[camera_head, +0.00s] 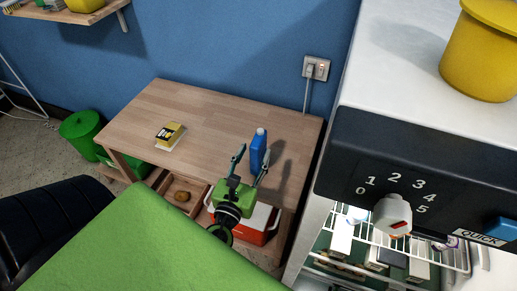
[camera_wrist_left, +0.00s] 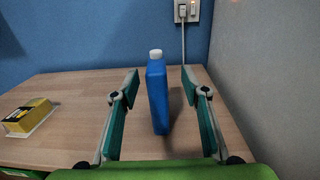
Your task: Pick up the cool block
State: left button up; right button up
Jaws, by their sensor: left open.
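The cool block, a flat blue container with a white cap (camera_head: 259,148), stands upright near the front right of the wooden table. It also shows in the left wrist view (camera_wrist_left: 157,95), in the middle between the fingers. My left gripper (camera_head: 251,163) is open, with its fingers pointing at the block and one to each side of it in the picture. A gap shows between the block and each finger in the left wrist view. I cannot tell how far the fingertips reach along the block. My right gripper is not in view.
The wooden table (camera_head: 205,120) is mostly bare, with a yellow and black box (camera_head: 170,134) on its left. A wall socket (camera_head: 316,68) with a plugged cable is behind. A red and white cooler box (camera_head: 262,223) sits below. A white fridge (camera_head: 400,55) stands right.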

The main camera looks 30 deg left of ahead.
aim_at(258, 137)
pick_arm(q)
jog(key=x, duration=0.2)
jog(key=p+x, duration=0.1)
jog(key=x, duration=0.2)
jog(key=shift+w+a+r+p, duration=0.1)
jog(key=shift+w+a+p, duration=0.15)
jog(key=shift+a+p, duration=0.15)
jog(key=shift+w+a, duration=0.1)
jog(key=shift+w, duration=0.3)
grip_shut()
